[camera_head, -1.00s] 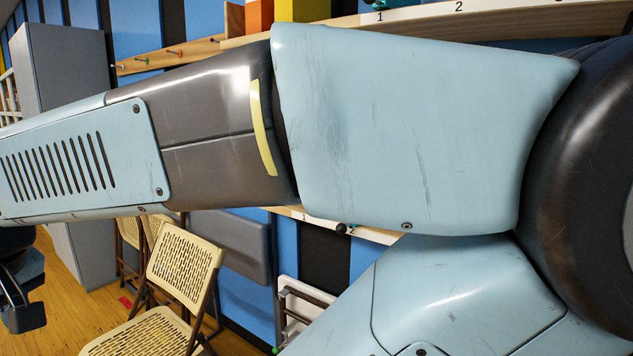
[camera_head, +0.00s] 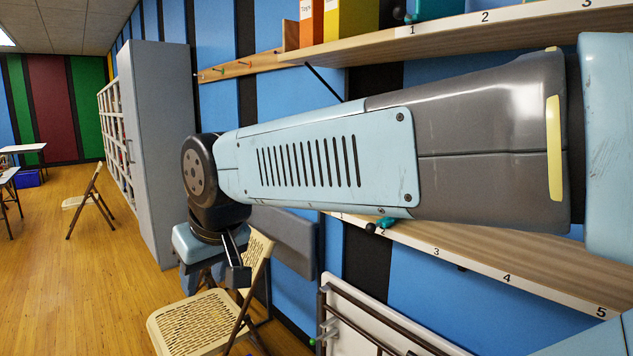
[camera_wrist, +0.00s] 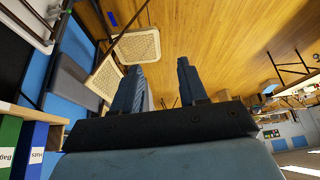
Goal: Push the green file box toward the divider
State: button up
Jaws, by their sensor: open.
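The green file box (camera_wrist: 11,132) stands at the lower left edge of the wrist view, partly cut off, beside a blue file box (camera_wrist: 38,145). I cannot make it out in the head view. My gripper (camera_wrist: 159,68) is open and empty, its two fingers apart and pointing over the floor and chairs. It is away from the green box and touches nothing. In the head view my gripper (camera_head: 236,264) hangs low beside a folding chair. I cannot tell the divider for sure.
An upper shelf (camera_head: 470,32) holds an orange box (camera_head: 311,22) and a yellow box (camera_head: 350,18). A lower numbered shelf (camera_head: 500,262) runs behind my arm. A folding chair (camera_head: 205,318) and a grey cabinet (camera_head: 157,150) stand nearby. Open wooden floor lies left.

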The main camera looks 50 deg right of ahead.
jog(key=shift+o, duration=0.4)
jog(key=shift+o, duration=0.8)
jog(key=shift+d, duration=0.15)
jog(key=o, duration=0.8)
jog(key=w+d+f+n+g+h, duration=0.2)
jog(key=w+d, duration=0.5)
jog(key=d, duration=0.5)
jog(key=shift+d+f+n+g+h, duration=0.25)
jog(key=shift+f+n+g+h, duration=0.15)
jog(key=shift+n+g+h, duration=0.25)
jog(key=w+d+f+n+g+h, duration=0.1)
jog(key=w+d+n+g+h, duration=0.15)
jog(key=d, duration=0.55)
jog(key=w+d+f+n+g+h, duration=0.1)
jog(key=w+d+n+h, duration=0.15)
jog(key=d, duration=0.55)
jog(key=w+d+r+n+g+h, duration=0.1)
jog(key=w+d+r+n+h, duration=0.3)
jog(key=d, duration=0.3)
jog(key=w+d+r+n+h, duration=0.2)
jog(key=w+d+n+h, duration=0.2)
jog(key=w+d+h, duration=0.15)
jog(key=d, duration=0.4)
jog(key=s+d, duration=0.1)
jog(key=d, duration=0.4)
jog(key=s+d, duration=0.1)
jog(key=d, duration=0.3)
jog(key=shift+s+d+r, duration=0.1)
jog(key=shift+s+d, duration=0.1)
jog(key=shift+d, duration=0.15)
